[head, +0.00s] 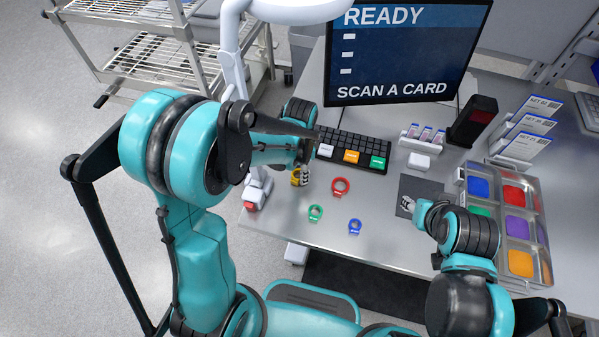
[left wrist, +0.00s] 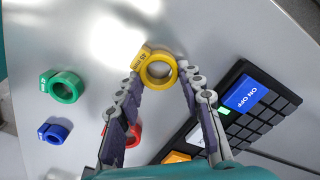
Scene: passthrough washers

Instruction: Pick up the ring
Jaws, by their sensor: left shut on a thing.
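My left gripper (head: 303,175) is over the table's left part, shut on the yellow ring (head: 295,178). In the left wrist view the yellow ring (left wrist: 160,70), with its labelled tab, sits between the fingertips (left wrist: 163,76). A red ring (head: 340,185) lies to the right of the gripper; in the wrist view it is partly hidden behind a finger. A green ring (head: 315,212) and a blue ring (head: 355,226) lie nearer the front edge.
A black keyboard (head: 352,150) with coloured keys lies just behind the rings, below a monitor (head: 405,50). A dark pad (head: 418,187) lies right of the rings. A tray (head: 490,168) with several coloured compartments stands at the right. The table's front edge is near the rings.

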